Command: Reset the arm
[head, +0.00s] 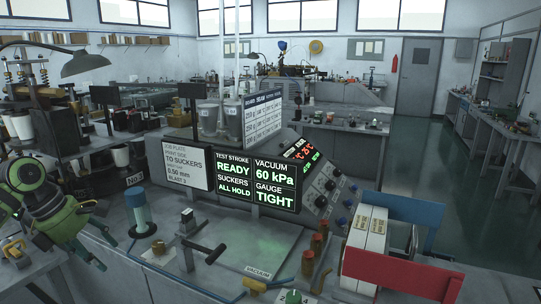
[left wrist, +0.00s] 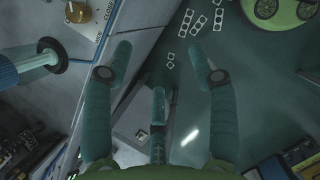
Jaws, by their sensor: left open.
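My left arm comes in from the left edge of the head view, with its green and black left gripper (head: 100,250) beside the left end of the grey bench. The gripper is open and no object shows between its fingers. In the left wrist view its teal fingers (left wrist: 160,62) are spread apart, with the bench edge and the floor below them. A blue-topped cylinder (head: 139,212) stands on the bench just right of the gripper. My right gripper is not in view.
The bench has a lit display (head: 255,182) reading READY and TIGHT, a vacuum plate (head: 240,250), a black-handled lever (head: 207,253) and brass knobs. A red bracket (head: 400,275) and blue bracket (head: 408,207) stand at right. Green floor (head: 440,170) is clear behind.

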